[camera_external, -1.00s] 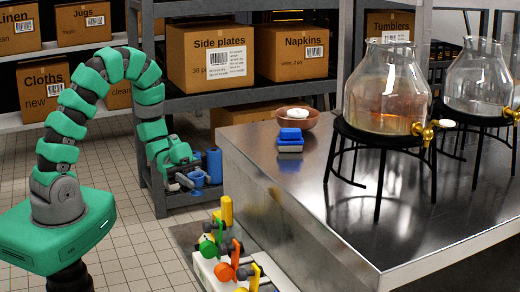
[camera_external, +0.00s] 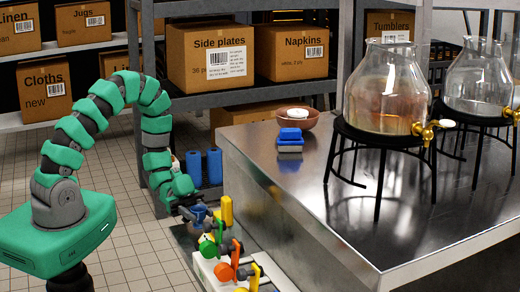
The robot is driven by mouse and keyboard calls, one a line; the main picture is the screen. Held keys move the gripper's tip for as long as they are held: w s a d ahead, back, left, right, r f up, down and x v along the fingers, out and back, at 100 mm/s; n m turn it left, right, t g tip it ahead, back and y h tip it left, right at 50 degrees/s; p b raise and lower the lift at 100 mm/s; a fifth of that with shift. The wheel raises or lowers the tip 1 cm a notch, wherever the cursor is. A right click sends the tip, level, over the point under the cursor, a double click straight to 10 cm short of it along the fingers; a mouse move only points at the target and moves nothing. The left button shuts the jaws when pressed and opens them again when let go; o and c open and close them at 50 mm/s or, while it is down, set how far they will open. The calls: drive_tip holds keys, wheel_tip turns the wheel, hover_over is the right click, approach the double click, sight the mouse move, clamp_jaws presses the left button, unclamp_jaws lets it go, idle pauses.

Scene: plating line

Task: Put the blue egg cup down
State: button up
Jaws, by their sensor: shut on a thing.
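The cup is just left of a yellow piece (camera_external: 226,210) and behind a green piece (camera_external: 208,248). An orange piece (camera_external: 225,272) and another yellow one stand nearer the camera. I cannot tell whether the blue cup touches anything beneath it.
The steel counter (camera_external: 310,215) rises close on the right, with glass dispensers (camera_external: 388,90) and a blue-and-grey sponge-like block (camera_external: 290,140) on it. Two blue cylinders (camera_external: 214,166) stand on the low shelf behind. Tiled floor (camera_external: 130,225) at left is clear.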

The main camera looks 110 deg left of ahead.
sight(199, 223)
drive_tip(key=shift+f+b, duration=0.4)
drive_tip(key=shift+f, duration=1.35)
drive_tip(key=o, duration=1)
drive_tip(key=shift+f, duration=0.1)
drive_tip(key=shift+c, duration=0.2)
drive_tip(key=shift+s, duration=0.1)
drive_tip(key=p+v, duration=0.2)
drive_tip(key=v, duration=0.9)
drive_tip(key=shift+o, duration=0.7)
drive_tip(key=shift+s+a, duration=0.25)
drive_tip(key=shift+s, duration=0.15)
